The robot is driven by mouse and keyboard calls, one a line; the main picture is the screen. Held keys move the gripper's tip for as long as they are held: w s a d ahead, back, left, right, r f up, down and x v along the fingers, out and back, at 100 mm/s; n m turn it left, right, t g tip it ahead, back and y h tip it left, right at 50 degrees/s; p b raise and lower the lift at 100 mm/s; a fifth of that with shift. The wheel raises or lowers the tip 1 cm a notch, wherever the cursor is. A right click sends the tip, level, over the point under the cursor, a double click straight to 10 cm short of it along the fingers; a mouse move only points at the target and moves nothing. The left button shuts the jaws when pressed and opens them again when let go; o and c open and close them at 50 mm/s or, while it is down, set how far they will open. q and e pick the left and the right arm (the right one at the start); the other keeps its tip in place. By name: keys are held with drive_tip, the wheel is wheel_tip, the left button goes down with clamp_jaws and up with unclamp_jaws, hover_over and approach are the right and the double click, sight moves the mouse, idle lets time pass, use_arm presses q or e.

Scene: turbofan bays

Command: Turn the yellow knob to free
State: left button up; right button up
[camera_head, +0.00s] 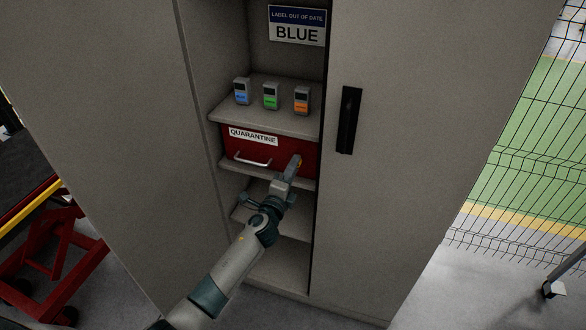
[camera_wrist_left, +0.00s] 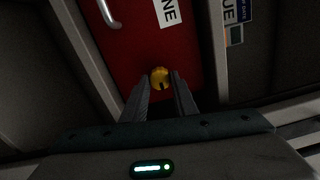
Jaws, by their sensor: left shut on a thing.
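The yellow knob (camera_wrist_left: 160,78) is on the red front of the drawer marked QUARANTINE (camera_head: 226,143), at its right side. A dark notch shows at the knob's edge in the left wrist view. My left gripper (camera_head: 294,164) reaches the drawer's right side and is shut on the knob, with one finger on each side of it. In the head view the gripper mostly hides the knob. My right gripper is in neither view.
The drawer has a metal handle (camera_head: 252,160) left of my gripper. Three small devices with blue, green and orange labels stand on the shelf (camera_head: 268,120) above. A closed cabinet door with a black handle (camera_head: 348,120) is close on the right.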

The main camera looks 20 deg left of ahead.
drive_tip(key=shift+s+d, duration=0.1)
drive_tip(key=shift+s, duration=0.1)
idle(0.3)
use_arm(q)
drive_tip(key=o, duration=1.1)
drive_tip(key=shift+c, duration=0.2)
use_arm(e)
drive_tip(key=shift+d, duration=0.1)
use_arm(q)
drive_tip(key=shift+s, duration=0.1)
drive_tip(key=s+b, duration=0.2)
drive_tip(key=s, duration=1.5)
drive_tip(key=shift+a+f, duration=0.25)
drive_tip(key=shift+a, duration=0.05)
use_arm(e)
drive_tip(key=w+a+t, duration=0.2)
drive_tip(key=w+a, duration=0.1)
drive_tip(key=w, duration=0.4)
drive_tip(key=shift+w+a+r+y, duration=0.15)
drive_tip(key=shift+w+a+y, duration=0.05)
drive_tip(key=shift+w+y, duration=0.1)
use_arm(q)
drive_tip(key=shift+s, duration=0.1)
